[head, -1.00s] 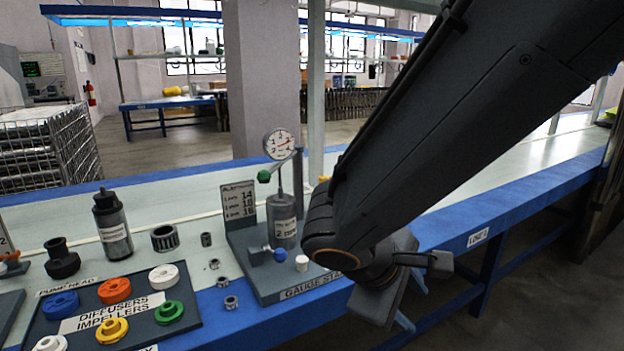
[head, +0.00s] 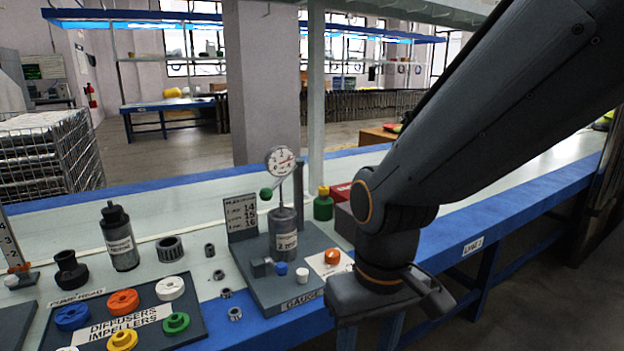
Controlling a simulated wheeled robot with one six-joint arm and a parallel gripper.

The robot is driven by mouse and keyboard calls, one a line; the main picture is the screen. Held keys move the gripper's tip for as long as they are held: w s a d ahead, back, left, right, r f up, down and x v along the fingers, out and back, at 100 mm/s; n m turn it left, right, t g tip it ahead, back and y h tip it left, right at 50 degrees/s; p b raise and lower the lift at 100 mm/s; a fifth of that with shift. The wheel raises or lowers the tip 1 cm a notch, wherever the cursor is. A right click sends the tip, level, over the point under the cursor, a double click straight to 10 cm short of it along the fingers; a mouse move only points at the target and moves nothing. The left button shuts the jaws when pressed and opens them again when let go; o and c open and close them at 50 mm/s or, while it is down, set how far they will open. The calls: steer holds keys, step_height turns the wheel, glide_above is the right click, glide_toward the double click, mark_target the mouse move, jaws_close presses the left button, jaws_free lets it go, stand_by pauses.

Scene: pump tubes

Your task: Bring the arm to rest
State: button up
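My arm reaches in from the upper right and bends down at the wrist. My gripper (head: 385,308) hangs over the front edge of the bench, right of the gauge stand (head: 257,276). Its wide dark body shows, but the fingertips run to the bottom of the picture and are not clear. I see nothing held in it. The gauge stand carries a dial gauge (head: 281,161) on a post above a grey cylinder.
A tray (head: 188,342) with several coloured rings lies at lower left. A dark bottle (head: 118,238) and loose metal rings stand on the bench (head: 190,204). A green bottle (head: 323,205), a red box (head: 341,192) and an orange part (head: 331,257) are close left of my arm.

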steer(key=s+d+r+m+p, duration=0.1)
steer(key=d+r+m+p, duration=0.3)
steer(key=d+r+p, duration=0.7)
step_height(320, 180, up, 3)
steer(key=p, duration=0.7)
steer(key=shift+s+d, duration=0.15)
steer(key=shift+d, duration=0.1)
